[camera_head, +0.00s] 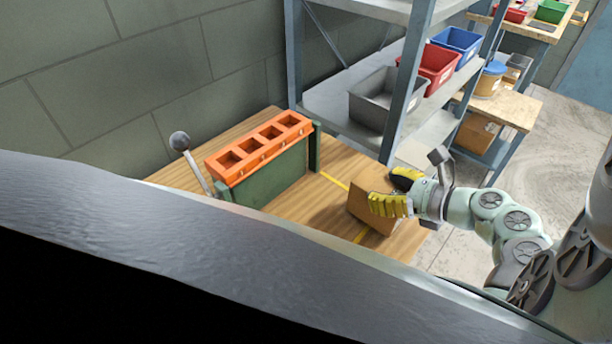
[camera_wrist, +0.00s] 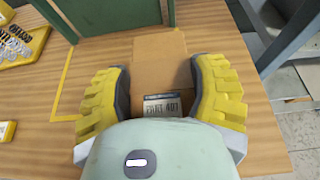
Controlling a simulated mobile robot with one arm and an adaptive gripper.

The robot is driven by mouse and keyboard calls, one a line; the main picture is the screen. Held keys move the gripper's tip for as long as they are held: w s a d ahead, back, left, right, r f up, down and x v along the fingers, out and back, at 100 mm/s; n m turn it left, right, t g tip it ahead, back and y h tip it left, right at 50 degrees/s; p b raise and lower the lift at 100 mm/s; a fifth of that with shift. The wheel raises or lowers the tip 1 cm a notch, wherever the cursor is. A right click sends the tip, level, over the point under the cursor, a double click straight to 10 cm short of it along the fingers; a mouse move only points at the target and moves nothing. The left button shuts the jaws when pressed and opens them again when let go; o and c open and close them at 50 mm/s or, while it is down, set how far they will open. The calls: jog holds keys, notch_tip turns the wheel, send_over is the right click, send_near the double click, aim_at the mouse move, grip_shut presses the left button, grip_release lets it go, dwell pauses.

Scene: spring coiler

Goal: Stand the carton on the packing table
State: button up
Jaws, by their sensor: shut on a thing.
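The brown carton (camera_head: 370,205) is at the right end of the wooden table (camera_head: 408,240) in the head view, tilted in the picture. My gripper (camera_head: 392,190) has its yellow fingers on either side of the carton and is shut on it. Whether the carton's base touches the table is hard to tell.
An orange block with square pockets (camera_head: 258,145) sits on a green stand left of the carton, beside a ball-topped lever (camera_head: 180,141). A metal shelf (camera_head: 345,110) with grey, red and blue bins stands behind. Yellow tape (camera_wrist: 62,85) marks the table.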

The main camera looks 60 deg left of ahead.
jog(key=shift+f, duration=0.55)
jog(key=shift+f, duration=0.2)
jog(key=o, duration=1.4)
jog(key=shift+c, duration=0.2)
